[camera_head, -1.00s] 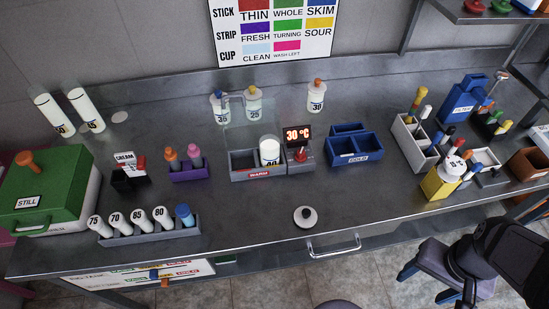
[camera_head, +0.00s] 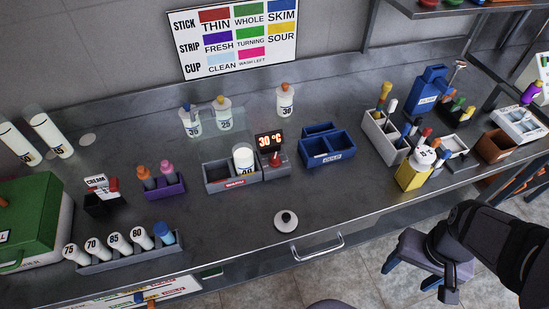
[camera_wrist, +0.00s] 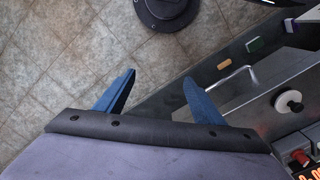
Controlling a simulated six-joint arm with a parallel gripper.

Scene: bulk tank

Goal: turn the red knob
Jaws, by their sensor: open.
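The red knob (camera_head: 275,160) is small and sits on a grey block under the lit "30 °C" display (camera_head: 269,141), at mid-bench in the head view. It also shows in the wrist view at the lower right edge, as a red knob (camera_wrist: 299,158). My gripper (camera_head: 412,274) has blue fingers spread apart with nothing between them. It hangs out in front of the bench over the floor, to the right of the knob and well apart from it. In the wrist view the open fingers (camera_wrist: 159,78) have floor tiles behind them.
A grey warm bath (camera_head: 218,187) holding a white bottle (camera_head: 243,157) adjoins the knob block on the left. A blue bin (camera_head: 327,150) stands to the right. Bare bench surrounds the lid.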

